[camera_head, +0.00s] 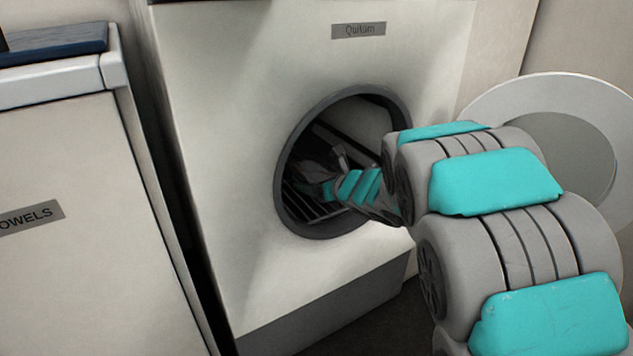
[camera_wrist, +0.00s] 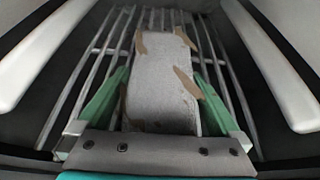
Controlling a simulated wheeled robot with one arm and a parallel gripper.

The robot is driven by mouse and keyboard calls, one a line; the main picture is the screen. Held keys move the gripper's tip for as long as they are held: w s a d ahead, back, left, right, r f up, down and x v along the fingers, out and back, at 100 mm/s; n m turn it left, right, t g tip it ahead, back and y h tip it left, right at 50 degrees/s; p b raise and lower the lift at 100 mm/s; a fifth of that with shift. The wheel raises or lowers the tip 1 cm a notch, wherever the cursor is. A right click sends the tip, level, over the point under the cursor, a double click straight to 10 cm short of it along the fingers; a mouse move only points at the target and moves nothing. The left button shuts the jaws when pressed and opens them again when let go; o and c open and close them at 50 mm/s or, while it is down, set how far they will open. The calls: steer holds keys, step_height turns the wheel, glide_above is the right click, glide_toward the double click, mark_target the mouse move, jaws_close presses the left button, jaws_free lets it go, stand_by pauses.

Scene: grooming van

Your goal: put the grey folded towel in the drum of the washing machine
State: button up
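The grey folded towel (camera_wrist: 160,85) has brown patches along its edges. In the wrist view it lies lengthwise between the two green fingers of my gripper (camera_wrist: 160,75), which reach its sides, so my gripper appears shut on it. The towel is inside the drum (camera_wrist: 75,75), above or against its metal bars; I cannot tell whether it touches them. In the head view my arm reaches through the round opening of the washing machine (camera_head: 220,150), and my gripper (camera_head: 325,188) is in the drum (camera_head: 355,130). The towel is hard to make out there.
The round door (camera_head: 480,105) stands open to the right, behind my arm. A white cabinet labelled TOWELS (camera_head: 80,240) stands at left, with a blue folded item (camera_head: 55,42) on top.

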steer(key=shift+r, duration=0.25)
steer(key=p+v, duration=0.1)
steer(key=v, duration=1.1)
steer(key=shift+f, duration=0.1)
